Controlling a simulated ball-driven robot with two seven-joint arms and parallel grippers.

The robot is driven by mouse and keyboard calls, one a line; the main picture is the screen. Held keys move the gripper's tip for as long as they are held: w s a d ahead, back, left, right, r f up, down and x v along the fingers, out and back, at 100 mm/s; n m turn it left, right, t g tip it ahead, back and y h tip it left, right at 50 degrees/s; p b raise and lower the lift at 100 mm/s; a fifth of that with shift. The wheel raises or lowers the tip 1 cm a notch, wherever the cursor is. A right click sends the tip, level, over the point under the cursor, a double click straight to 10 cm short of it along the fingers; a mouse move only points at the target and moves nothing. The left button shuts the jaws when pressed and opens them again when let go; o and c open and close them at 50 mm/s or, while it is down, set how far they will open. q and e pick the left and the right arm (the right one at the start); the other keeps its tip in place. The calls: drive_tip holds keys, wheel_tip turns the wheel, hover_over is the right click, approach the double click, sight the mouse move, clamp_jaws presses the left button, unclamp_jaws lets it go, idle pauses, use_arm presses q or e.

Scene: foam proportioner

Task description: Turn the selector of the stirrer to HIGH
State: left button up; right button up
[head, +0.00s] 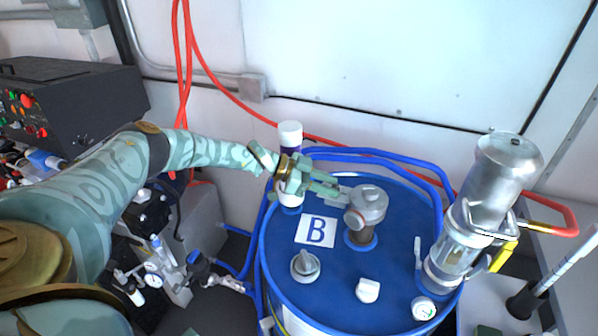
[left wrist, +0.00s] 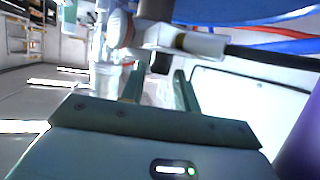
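A blue drum (head: 285,248) with a "B" label (head: 316,231) on its lid stands in the middle of the head view. On the lid are a grey round knob with a raised grip (head: 305,266), a small white knob (head: 367,290) and a grey capped fitting (head: 368,204). I cannot tell for sure which is the stirrer's selector; no HIGH marking is readable. My left gripper (head: 329,190) is above the lid's back left, its fingers pointing right towards the grey fitting. In the left wrist view its fingers (left wrist: 158,88) are apart with nothing gripped. My right gripper is not in view.
A silver cylinder (head: 499,170) with a clear chamber and a gauge (head: 423,308) stand at the lid's right. A white-capped bottle (head: 290,136) is behind my left gripper. Blue pipes (head: 375,156) run round the drum's back. A black control box (head: 70,100) is at the left.

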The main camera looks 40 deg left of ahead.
use_arm(q)
drive_tip(key=v, duration=1.4)
drive_tip(key=shift+a, duration=0.1)
